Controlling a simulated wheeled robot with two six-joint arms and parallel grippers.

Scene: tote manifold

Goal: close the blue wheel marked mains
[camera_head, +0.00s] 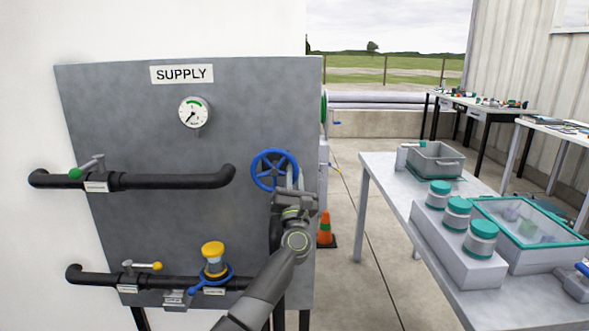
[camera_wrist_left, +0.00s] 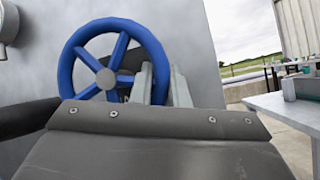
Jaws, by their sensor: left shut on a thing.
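The blue wheel (camera_head: 274,170) is a spoked handwheel on the right side of the grey SUPPLY panel (camera_head: 130,125). No mains marking is readable on or near it. My left gripper (camera_head: 288,184) is at the lower right of the wheel, shut on its rim. In the left wrist view the wheel (camera_wrist_left: 88,62) fills the upper left, and the rim's right side passes between the two fingers (camera_wrist_left: 163,85). The wheel's lower part is hidden behind my gripper body. My right gripper is not in view.
A pressure gauge (camera_head: 195,113) sits above. Black pipes (camera_head: 175,181) carry a green-knobbed lever (camera_head: 76,173) and a yellow-knobbed lever (camera_head: 156,266). A yellow-capped fitting (camera_head: 213,255) is low on the panel. A table (camera_head: 385,185) with jars and bins stands right; a cone (camera_head: 325,228) stands between.

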